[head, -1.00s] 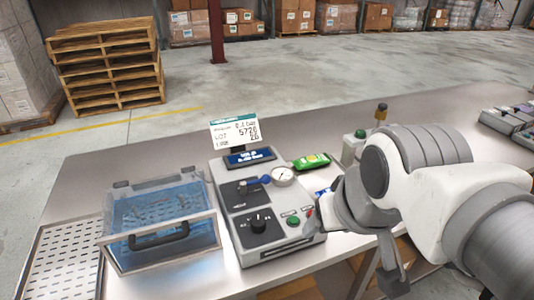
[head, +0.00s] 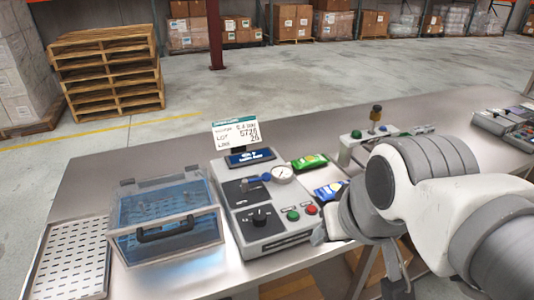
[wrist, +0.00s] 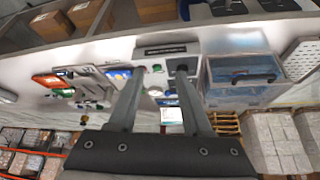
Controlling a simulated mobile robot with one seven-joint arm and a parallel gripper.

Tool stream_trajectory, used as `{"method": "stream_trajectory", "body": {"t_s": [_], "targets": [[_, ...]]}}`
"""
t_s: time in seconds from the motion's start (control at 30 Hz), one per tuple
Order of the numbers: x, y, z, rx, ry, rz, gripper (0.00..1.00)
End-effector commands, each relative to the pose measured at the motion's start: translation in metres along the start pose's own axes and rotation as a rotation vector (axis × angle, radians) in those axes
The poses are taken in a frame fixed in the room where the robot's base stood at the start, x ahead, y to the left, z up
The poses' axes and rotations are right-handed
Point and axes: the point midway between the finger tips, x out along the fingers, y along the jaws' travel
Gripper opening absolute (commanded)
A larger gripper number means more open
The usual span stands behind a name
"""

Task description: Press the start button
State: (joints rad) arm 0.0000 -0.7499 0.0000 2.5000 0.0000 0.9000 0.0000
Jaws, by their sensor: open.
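The grey control unit (head: 245,200) stands on the metal table with a black knob, a blue-handled lever and a round gauge. A green button (head: 293,215) and a red button (head: 311,210) sit at its front right corner; their labels are too small to read. My gripper (head: 318,235) is just right of and in front of that corner, mostly hidden behind my own wrist in the head view. In the wrist view my gripper (wrist: 160,80) is open and empty. The green button (wrist: 157,68) shows between its fingertips there, apart from both fingers.
A clear blue-tinted lidded box (head: 165,222) stands left of the unit, beside a perforated tray (head: 72,262).

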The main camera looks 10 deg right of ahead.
Motion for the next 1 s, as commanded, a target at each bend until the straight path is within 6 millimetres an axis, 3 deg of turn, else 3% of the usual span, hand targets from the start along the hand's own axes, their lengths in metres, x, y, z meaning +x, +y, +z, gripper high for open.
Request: {"method": "stream_trajectory", "body": {"t_s": [0.03,0.2,0.27,1.0], "targets": [[0.0,0.0,0.0,0.0,0.0,0.0,0.38],[0.0,0.0,0.0,0.0,0.0,0.0,0.08],[0.0,0.0,0.0,0.0,0.0,0.0,0.0],[0.0,0.0,0.0,0.0,0.0,0.0,0.0]]}}
